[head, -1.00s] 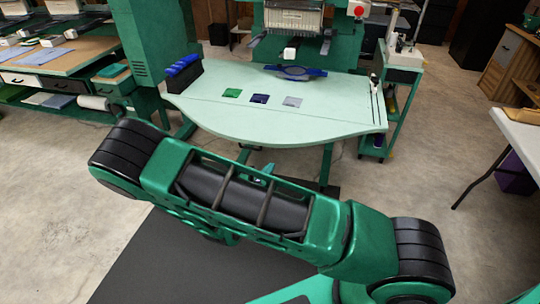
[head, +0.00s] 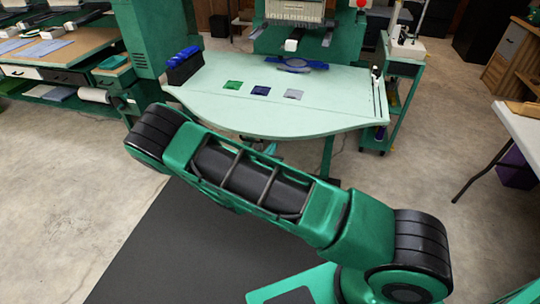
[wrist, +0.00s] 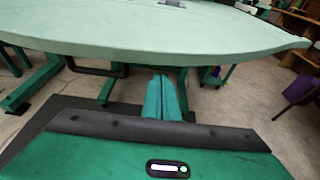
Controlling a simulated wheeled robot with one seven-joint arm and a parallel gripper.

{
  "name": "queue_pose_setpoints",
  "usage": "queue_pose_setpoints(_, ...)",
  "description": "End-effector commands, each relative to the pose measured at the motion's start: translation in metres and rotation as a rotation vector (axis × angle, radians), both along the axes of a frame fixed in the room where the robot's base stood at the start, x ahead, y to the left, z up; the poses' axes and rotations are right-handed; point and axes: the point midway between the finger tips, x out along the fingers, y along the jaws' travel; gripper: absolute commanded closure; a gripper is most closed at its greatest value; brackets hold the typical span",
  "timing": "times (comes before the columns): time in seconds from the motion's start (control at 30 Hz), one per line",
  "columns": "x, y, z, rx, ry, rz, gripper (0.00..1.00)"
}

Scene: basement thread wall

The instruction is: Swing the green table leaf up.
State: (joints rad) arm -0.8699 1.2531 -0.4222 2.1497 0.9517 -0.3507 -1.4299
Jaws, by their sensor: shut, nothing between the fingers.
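The pale green table leaf (head: 270,125) is the curved front part of the table, in front of a thin seam. It looks about level with the tabletop (head: 215,72) behind it. In the wrist view the leaf's front edge (wrist: 180,52) crosses the top of the picture, with a dark handle-like bar (wrist: 97,70) under it at the left. My gripper (wrist: 163,78) is shut and empty, its green fingers pointing forward at or under the leaf's edge. I cannot tell whether they touch it.
A green cart (head: 398,90) is at the right, and a white table (head: 520,125) is further right. Open floor lies on both sides.

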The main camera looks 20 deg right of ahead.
Motion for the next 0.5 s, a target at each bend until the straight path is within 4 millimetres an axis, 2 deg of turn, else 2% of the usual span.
queue_pose_setpoints(0.2,-0.001,0.000,0.016,0.000,0.001,-0.002,1.00)
queue_pose_setpoints(0.5,-0.001,-0.001,0.021,-0.003,-0.002,-0.002,1.00)
